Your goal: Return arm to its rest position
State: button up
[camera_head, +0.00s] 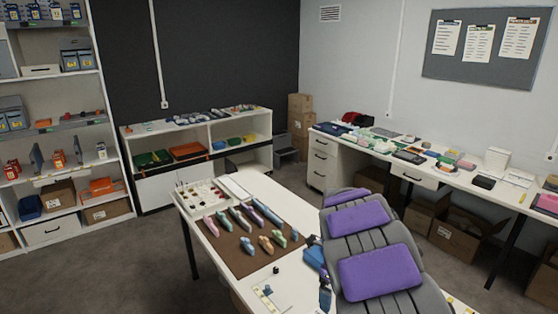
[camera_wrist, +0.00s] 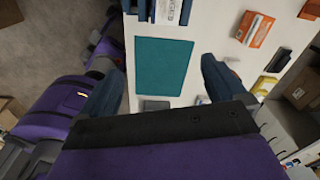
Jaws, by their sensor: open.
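My gripper (camera_wrist: 157,68) shows in the wrist view with its two dark blue fingers spread wide apart. Nothing is held between them. A teal flat rectangle on a white surface lies in view beyond the gap. In the head view, blue finger-like parts of my gripper (camera_head: 321,275) show at the right front of the white table, beside the purple and grey parts of my own body.
A white table (camera_head: 184,205) with a brown mat (camera_head: 232,258) bearing several tools stands close in front. A white shelf unit (camera_head: 113,140) is at left. A long desk (camera_head: 497,198) full of goods runs along the right wall. Grey floor (camera_head: 150,270) is clear at left.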

jog(key=s+r+n, duration=0.3)
jog(key=s+n, duration=0.9)
jog(key=s, duration=0.7)
jog(key=s+a+r+n+g, duration=0.1)
jog(key=s+r+n, duration=0.3)
jog(key=s+n, duration=0.9)
jog(key=s, duration=0.5)
jog(key=shift+s+a+n+g, duration=0.3)
jog(key=shift+s, duration=0.1)
